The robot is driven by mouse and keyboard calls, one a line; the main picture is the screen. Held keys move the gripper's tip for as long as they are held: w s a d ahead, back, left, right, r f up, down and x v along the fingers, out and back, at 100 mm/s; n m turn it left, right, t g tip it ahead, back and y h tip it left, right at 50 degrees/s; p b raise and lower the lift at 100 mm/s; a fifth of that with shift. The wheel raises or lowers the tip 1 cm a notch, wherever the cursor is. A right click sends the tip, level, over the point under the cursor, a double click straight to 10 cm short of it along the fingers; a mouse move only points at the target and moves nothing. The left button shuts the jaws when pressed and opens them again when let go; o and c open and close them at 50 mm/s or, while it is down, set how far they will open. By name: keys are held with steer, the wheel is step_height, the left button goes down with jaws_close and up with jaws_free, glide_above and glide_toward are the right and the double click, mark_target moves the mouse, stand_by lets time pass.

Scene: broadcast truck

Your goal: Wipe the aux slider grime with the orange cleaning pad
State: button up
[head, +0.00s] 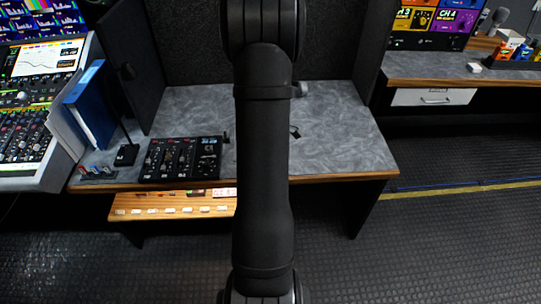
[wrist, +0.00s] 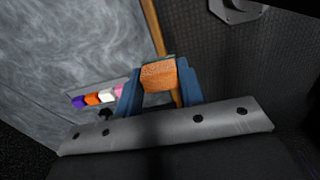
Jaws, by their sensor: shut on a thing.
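The orange cleaning pad (wrist: 158,75) shows in the wrist view, between the two blue fingers of my gripper (wrist: 159,82). My gripper is shut on it. The pad is in the air over the desk's wooden edge, seen against the edge and the dark floor. I cannot tell which slider is the aux one, and no grime can be made out. My arm hides my gripper and the pad in the head view.
The grey desk (head: 345,140) is mostly bare right of the panel, with a small dark item (head: 295,132) near my arm. A blue binder (head: 90,105) and a mixing console (head: 30,120) stand at left. Small coloured blocks (wrist: 98,98) lie left of my gripper.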

steer(key=w+a+n, duration=0.2)
steer(key=w+a, duration=0.3)
steer(key=a, duration=0.3)
steer(key=n, duration=0.7)
glide_above(167, 161)
steer(key=shift+s+a+f, duration=0.1)
steer(key=shift+s+f, duration=0.1)
steer(key=shift+f, duration=1.45)
steer(key=shift+s+f, duration=0.15)
steer(key=shift+f, duration=1.5)
steer(key=shift+w+f, duration=0.2)
steer(key=shift+f, duration=0.65)
steer(key=shift+w, duration=0.85)
steer(key=shift+c, duration=0.4)
steer(key=shift+w+f, duration=0.15)
steer(key=shift+w, duration=2.1)
steer(key=shift+s, duration=3)
steer(key=r, duration=0.2)
steer(key=shift+s+r, duration=0.3)
steer(key=shift+r, duration=2.9)
